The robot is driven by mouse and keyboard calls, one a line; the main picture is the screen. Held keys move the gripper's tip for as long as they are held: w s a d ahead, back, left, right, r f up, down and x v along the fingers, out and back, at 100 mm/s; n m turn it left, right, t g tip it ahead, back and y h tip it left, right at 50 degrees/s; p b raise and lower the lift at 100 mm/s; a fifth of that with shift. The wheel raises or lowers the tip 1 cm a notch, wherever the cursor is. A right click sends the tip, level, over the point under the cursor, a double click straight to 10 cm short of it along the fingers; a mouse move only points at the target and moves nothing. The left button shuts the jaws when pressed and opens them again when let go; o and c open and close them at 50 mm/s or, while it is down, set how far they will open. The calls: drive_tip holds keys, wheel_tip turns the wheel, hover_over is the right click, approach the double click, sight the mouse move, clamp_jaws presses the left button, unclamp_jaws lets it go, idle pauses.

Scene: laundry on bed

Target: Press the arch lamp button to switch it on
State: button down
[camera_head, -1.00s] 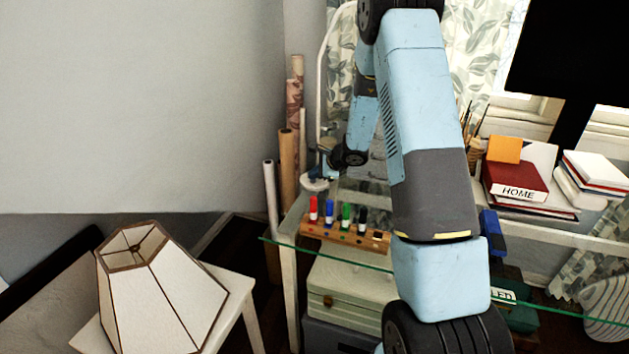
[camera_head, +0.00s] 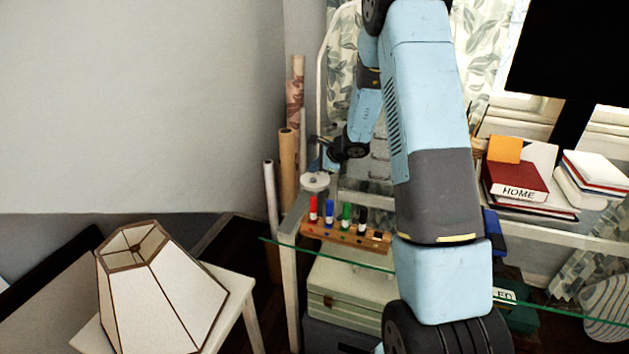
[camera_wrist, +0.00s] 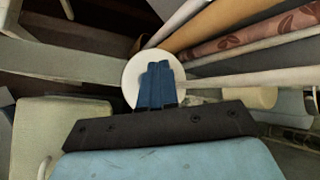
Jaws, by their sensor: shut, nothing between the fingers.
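The arch lamp shows in the head view as a thin white curved pole (camera_head: 321,80) rising behind the desk corner. A white round disc (camera_head: 314,181), apparently its base, sits at the pole's foot. In the wrist view the disc (camera_wrist: 133,74) lies behind my fingertips, which cover part of it. The button cannot be made out. My gripper (camera_wrist: 155,70) is shut and empty, its blue fingers pointing at the disc. In the head view my gripper (camera_head: 329,161) is small, just above and right of the disc. Whether it touches cannot be told.
Rolled paper tubes (camera_head: 287,156) stand left of the disc. A wooden marker holder (camera_head: 345,236) sits on the glass-edged desk, with books (camera_head: 517,180) to the right. A shaded lamp (camera_head: 155,290) stands on a white table at lower left.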

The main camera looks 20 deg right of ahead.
sight(315, 181)
drive_tip(key=shift+r, duration=2)
